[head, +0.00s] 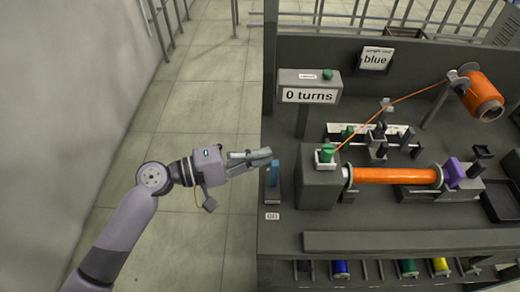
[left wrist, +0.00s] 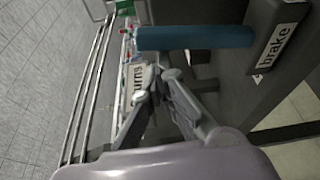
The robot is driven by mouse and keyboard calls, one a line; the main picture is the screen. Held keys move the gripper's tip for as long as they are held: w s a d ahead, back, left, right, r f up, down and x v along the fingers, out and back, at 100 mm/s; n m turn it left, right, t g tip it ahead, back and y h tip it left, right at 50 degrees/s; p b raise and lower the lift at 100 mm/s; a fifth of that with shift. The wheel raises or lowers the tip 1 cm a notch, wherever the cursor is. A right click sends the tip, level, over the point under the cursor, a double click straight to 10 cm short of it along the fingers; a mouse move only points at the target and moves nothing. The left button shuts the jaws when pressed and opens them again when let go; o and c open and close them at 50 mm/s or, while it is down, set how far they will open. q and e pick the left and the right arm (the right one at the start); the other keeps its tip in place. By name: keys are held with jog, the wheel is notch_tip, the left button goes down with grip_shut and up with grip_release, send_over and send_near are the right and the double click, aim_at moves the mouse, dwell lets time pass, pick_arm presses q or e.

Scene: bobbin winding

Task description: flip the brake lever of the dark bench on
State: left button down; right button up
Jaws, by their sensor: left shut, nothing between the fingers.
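The brake lever (head: 275,173) is a blue bar standing up from a small dark base (head: 272,195) at the left edge of the dark bench (head: 310,220). In the left wrist view the blue lever (left wrist: 195,37) spans the upper middle, beside a dark block with a "brake" label (left wrist: 278,47). My left gripper (head: 268,155) is shut and empty, its fingertips just beside the top of the lever. In the left wrist view its closed fingers (left wrist: 155,75) lie just below the lever; I cannot tell whether they touch it. My right gripper is not in view.
A "0 turns" display (head: 310,96) stands behind the lever. A grey block with a green button (head: 327,153) is to the right, beside an orange wound bobbin (head: 395,176). An orange spool (head: 482,95) feeds thread. The floor left of the bench is clear.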

pick_arm(q)
jog(key=shift+s, duration=1.1)
jog(key=shift+s, duration=0.1)
jog(key=v, duration=1.2)
